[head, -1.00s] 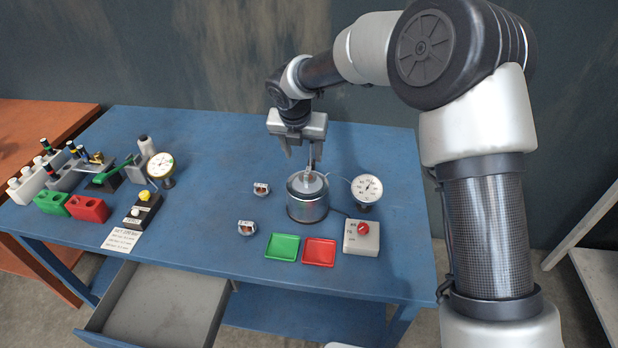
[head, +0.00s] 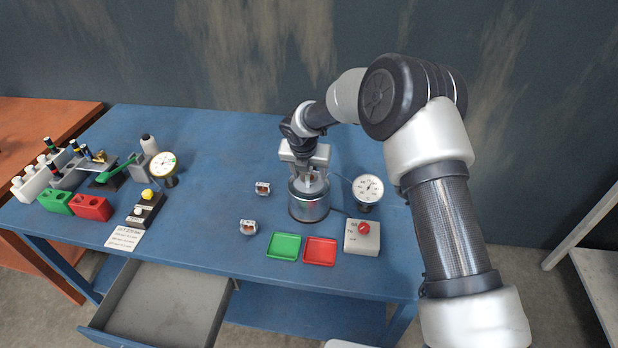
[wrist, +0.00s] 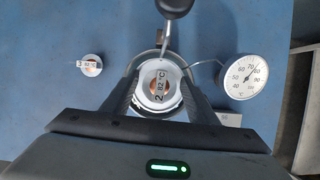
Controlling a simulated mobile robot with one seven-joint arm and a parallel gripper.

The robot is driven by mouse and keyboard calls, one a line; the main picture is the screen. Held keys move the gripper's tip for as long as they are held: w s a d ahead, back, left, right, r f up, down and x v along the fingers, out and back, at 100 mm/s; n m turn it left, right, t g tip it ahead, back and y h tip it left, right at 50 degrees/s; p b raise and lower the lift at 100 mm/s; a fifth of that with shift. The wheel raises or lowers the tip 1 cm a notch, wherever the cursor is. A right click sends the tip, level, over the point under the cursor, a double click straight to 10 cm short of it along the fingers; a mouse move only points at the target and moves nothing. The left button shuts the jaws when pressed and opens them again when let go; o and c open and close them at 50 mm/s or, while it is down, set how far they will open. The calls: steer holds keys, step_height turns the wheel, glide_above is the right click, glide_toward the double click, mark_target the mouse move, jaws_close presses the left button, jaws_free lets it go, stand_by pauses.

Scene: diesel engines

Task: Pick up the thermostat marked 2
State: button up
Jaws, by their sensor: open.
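The thermostat marked 2 (wrist: 160,84), with a label reading 82 °C, is a round metal piece seen from above in the wrist view. It is at the mouth of the metal pot (head: 309,208); whether it hangs or rests there I cannot tell. My gripper (wrist: 159,103) is open, with one finger on each side of this thermostat. I cannot tell whether the fingers touch it. In the head view my gripper (head: 309,178) is low over the pot and mostly hides the thermostat.
A thermostat marked 3 (wrist: 90,65) lies left of the pot. In the head view two small thermostats (head: 262,188) (head: 248,227) lie there. A dial thermometer (head: 368,189), a control box with red knob (head: 362,237), a green tray (head: 284,246) and a red tray (head: 320,251) are close by.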

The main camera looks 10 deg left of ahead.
steer(key=c, duration=0.9)
steer(key=shift+r, duration=0.15)
